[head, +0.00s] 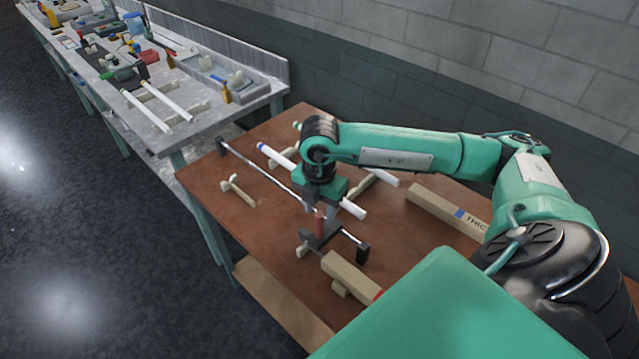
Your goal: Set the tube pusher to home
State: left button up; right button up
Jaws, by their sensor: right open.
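The carriage is close to the near right end. My right gripper (322,212) is open and points down just above the red handle. Whether its fingers are around the handle or touching it is hard to tell. My left gripper is not in view.
White tubes (352,208) lie on cream supports beside the rail, partly under my right gripper. A loose cream support (238,190) stands left of the rail. Long cardboard boxes (438,208) (348,274) lie right and near. A cluttered grey bench (180,120) stands beyond, upper left.

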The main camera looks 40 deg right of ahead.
notch_tip(320, 180, up, 9)
jog(key=b, duration=0.1)
jog(key=shift+r+b, duration=0.15)
jog(key=shift+b, duration=0.15)
dwell(0.4)
